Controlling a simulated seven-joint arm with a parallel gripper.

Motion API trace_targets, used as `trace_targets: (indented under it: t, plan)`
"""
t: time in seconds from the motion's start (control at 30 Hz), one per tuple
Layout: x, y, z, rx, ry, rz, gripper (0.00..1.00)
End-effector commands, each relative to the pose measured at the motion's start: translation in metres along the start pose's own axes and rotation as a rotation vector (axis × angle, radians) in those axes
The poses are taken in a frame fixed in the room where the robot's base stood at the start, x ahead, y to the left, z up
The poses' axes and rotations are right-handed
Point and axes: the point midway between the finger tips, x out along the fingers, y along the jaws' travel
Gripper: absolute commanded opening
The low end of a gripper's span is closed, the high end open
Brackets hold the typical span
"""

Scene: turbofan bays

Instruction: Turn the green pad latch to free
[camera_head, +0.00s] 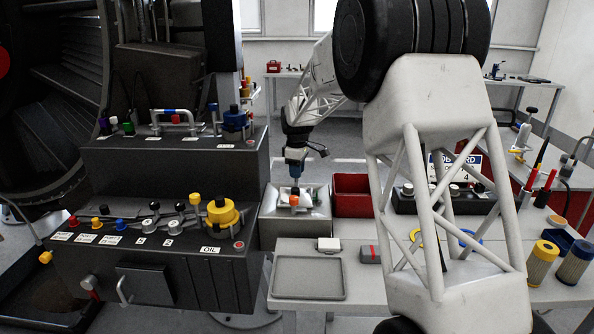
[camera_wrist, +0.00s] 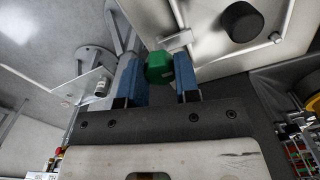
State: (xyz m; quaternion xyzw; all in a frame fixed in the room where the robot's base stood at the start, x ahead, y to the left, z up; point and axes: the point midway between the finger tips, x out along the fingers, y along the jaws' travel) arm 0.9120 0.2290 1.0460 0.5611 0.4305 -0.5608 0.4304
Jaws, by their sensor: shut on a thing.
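My gripper (camera_wrist: 160,72) shows in the wrist view with two blue fingers, one on each side of a green knob-like piece, the green pad latch (camera_wrist: 159,68). It is shut on this piece. The latch lies close to a pale panel edge with a small metal plate beside it. In the head view my gripper (camera_head: 294,187) points down over an open grey metal box (camera_head: 294,226). An orange piece (camera_head: 293,200) shows just below the fingertips there. The green latch cannot be made out clearly in the head view, and its turn angle is unclear.
A black knob (camera_wrist: 241,21) stands on the pale panel near my fingers. A red bin (camera_head: 352,209) stands right of the grey box. A black console (camera_head: 185,262) with knobs and levers is on the left. A grey tray (camera_head: 309,278) lies in front.

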Motion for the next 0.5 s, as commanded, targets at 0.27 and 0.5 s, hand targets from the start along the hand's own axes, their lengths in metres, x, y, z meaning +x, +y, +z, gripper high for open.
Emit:
trace_targets:
  t: [0.27,0.5]
  plan:
    - [-0.0004,0.0000,0.0000,0.036,0.000,0.000,0.06]
    - [0.0000,-0.0001,0.0000,0.147,-0.001,0.000,0.06]
